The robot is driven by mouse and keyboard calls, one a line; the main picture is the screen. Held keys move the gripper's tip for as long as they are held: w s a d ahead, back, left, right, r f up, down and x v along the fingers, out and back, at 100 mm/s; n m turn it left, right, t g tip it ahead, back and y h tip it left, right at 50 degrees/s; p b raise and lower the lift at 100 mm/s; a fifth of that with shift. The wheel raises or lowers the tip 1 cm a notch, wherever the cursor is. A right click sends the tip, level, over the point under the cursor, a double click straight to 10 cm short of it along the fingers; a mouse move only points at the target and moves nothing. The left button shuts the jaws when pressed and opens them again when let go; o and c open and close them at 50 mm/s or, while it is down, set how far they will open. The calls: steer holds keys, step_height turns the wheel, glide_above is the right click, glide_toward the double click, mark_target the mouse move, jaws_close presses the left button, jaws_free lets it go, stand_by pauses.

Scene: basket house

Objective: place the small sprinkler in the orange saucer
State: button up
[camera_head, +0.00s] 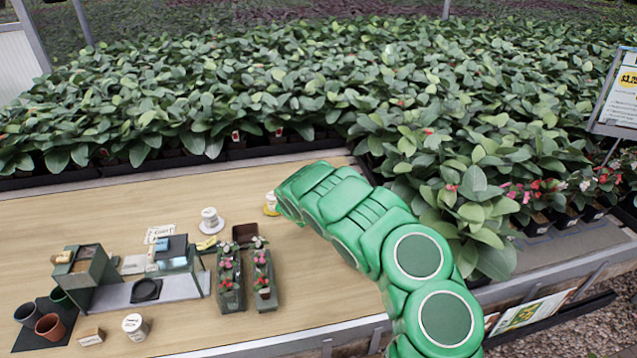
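My green arm reaches in from the lower right, and its far end hangs over the middle of the wooden table near the back edge. My gripper's fingers do not show; the arm links hide that spot. Just left of the arm's end is a small yellow-orange saucer (270,211), partly covered by the arm. A small whitish item (271,197) stands at or on it, too small and covered to identify. I cannot make out the small sprinkler for certain.
A white pot on a white saucer (210,226) stands left of the orange saucer. Two flower trays (229,280) (265,281) are in front. A grey-green work stand (170,285), dark mat with pots and white tub (135,326) fill the left. Dense plants line the back.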

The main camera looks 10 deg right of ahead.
steer(key=shift+f, duration=0.1)
steer(key=o, duration=1.5)
steer(key=shift+f, duration=0.1)
steer(key=shift+c, duration=0.2)
steer(key=shift+s+a+r, duration=0.1)
steer(key=shift+r, duration=0.1)
steer(key=shift+v, duration=5.85)
